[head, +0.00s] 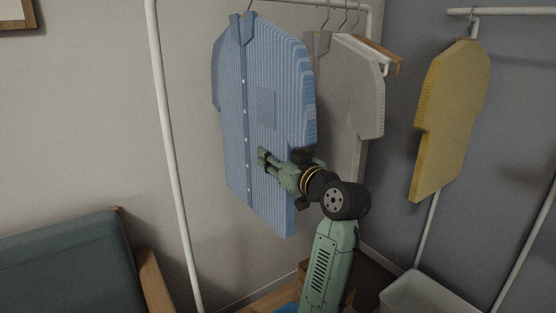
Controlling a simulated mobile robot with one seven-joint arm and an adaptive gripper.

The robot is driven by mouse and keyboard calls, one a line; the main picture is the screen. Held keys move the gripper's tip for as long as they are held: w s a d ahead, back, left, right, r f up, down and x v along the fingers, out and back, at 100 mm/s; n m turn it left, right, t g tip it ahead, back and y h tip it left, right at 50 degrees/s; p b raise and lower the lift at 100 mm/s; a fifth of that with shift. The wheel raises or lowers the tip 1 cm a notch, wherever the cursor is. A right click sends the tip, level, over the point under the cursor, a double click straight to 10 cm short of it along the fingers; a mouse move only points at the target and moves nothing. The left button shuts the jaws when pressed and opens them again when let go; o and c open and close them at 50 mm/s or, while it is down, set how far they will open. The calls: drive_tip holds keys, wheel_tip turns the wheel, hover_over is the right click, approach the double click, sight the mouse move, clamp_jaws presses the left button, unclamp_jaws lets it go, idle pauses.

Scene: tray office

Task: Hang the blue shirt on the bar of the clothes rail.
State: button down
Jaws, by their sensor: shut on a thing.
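The blue striped shirt (240,100) hangs upright on the left side of the clothes rail (161,100). Its hook (250,6) rises from the collar to the top edge of the picture, near the bar. I cannot tell whether the hook rests on the bar. My gripper (264,160) is at the front of the shirt, below its pocket, and is shut on the shirt. The exact grip on the cloth is hard to make out.
A grey shirt (358,85) and bare hangers (396,66) hang right of the blue shirt. A yellow shirt (452,110) hangs on another rail (515,11) at right. A pale bin (425,295) stands below it. A dark green chair (70,260) is at lower left.

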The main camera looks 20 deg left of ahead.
drive_tip(key=shift+w+a+f+b, duration=0.2)
drive_tip(key=shift+a+f+b, duration=0.1)
drive_tip(key=shift+f+b, duration=0.3)
drive_tip(key=shift+w+a+f+b, duration=0.15)
drive_tip(key=shift+a+f+b, duration=0.2)
drive_tip(key=shift+f, duration=0.35)
drive_tip(key=c, duration=1.5)
unclamp_jaws()
drive_tip(key=o, duration=0.3)
